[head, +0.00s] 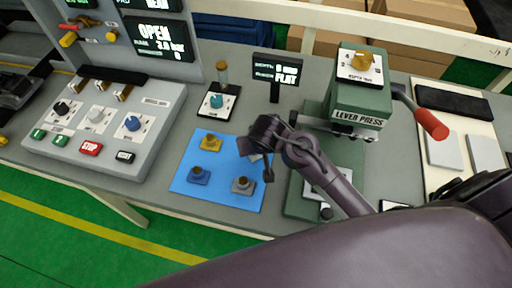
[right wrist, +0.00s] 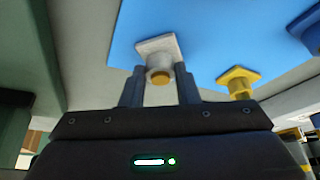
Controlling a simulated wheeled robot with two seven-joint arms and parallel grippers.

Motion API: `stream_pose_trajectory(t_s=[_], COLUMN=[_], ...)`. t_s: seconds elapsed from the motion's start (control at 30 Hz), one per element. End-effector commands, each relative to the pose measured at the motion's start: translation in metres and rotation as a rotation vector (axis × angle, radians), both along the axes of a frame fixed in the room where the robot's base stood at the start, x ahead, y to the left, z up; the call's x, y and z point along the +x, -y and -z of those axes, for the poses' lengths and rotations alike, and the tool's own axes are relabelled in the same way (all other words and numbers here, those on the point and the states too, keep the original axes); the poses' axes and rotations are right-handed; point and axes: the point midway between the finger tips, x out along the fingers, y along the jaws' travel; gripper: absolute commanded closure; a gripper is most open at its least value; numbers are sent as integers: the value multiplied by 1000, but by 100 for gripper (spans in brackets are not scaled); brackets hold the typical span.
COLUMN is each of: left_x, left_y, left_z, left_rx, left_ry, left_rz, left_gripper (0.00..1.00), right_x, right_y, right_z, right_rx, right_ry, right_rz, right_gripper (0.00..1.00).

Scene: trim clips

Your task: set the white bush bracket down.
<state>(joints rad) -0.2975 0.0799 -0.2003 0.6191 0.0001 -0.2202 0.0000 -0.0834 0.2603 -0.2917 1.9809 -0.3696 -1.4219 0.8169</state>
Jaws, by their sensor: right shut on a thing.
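The white bush bracket (right wrist: 152,46), a pale plate with a round collar and a brass-coloured bush in it, is between the fingers of my right gripper (right wrist: 158,88). In the right wrist view the fingers close on its collar and the blue mat (right wrist: 210,25) lies behind it. In the head view my right gripper (head: 262,160) is over the mat's right upper part (head: 225,160), and only a pale bit of the bracket shows beside it. I cannot tell whether the bracket touches the mat. My left gripper is not in view.
A yellow bracket (head: 211,142), a blue bracket (head: 199,176) and a grey bracket (head: 243,185) stand on the mat. The green lever press (head: 360,100) is close on the right. A display (head: 277,68) stands behind, and a control box (head: 105,125) is on the left.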

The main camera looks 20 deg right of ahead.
Motion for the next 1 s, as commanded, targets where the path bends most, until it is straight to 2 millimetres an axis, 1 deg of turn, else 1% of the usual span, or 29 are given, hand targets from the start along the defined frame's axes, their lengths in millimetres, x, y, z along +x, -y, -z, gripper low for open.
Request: stream_pose_trajectory(t_s=[0.1, 0.27, 0.3, 0.43, 0.67, 0.77, 0.87, 0.97, 1.0], left_x=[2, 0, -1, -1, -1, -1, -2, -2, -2], left_y=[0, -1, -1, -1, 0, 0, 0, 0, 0], left_z=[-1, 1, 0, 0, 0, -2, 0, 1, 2], left_rx=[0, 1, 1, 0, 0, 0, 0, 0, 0], left_ry=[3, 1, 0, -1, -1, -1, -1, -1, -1], left_rz=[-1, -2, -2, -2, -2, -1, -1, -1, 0], left_gripper=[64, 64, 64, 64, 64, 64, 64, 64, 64], right_x=[0, 0, 0, 0, 0, 0, -3, -11, -14], right_y=[0, 0, 0, 0, 0, 0, -1, -2, -2], right_z=[-1, 4, 3, 3, 3, -1, -9, -25, -33], right_rx=[0, 0, 0, 0, 0, 1, 3, 4, 6], right_ry=[-1, -1, -1, -1, -1, 0, 2, 1, 2], right_rz=[0, -1, -1, -1, 0, 0, -1, 0, 1], right_gripper=[99, 99, 67, 50, 50, 50, 50, 50, 50])
